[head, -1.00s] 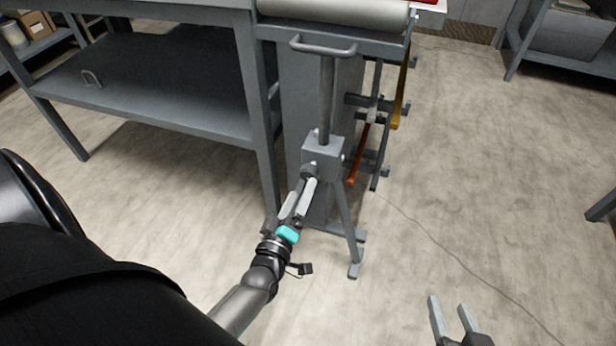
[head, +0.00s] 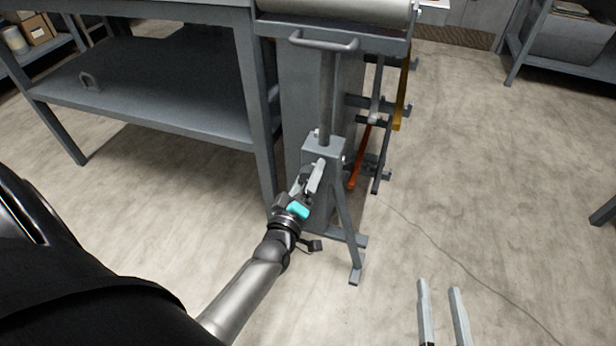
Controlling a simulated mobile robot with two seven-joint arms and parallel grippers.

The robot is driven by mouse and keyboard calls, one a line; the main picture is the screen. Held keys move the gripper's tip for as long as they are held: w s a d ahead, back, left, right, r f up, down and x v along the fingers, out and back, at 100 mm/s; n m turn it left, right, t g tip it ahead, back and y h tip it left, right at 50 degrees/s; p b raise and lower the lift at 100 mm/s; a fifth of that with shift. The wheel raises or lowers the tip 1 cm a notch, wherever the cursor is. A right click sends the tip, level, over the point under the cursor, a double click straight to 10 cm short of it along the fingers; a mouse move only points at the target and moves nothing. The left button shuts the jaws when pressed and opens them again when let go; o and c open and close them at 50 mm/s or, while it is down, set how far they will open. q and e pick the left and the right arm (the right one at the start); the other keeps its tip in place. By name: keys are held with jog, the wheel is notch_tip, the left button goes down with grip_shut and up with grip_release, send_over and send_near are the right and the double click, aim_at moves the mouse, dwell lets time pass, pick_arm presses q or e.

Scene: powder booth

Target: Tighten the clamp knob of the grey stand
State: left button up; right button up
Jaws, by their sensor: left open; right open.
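The grey stand (head: 326,100) stands upright in the middle of the head view. It has a vertical post, a top bar (head: 322,42), a square clamp block (head: 330,148) and splayed legs. My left gripper (head: 315,172) is at the near face of the block, its fingers pointing up at it. The clamp knob is hidden behind or between these fingers; I cannot tell whether they touch it. The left gripper is open. My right gripper (head: 438,284) is open and empty, low at the right, well apart from the stand.
A grey workbench (head: 170,100) with a lower shelf stands left of the stand. A rack with an orange bar (head: 359,157) and a yellow bar (head: 402,95) stands close behind it. A roller (head: 340,8) lies above.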

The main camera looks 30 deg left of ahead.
pick_arm(q)
jog(key=c, duration=1.4)
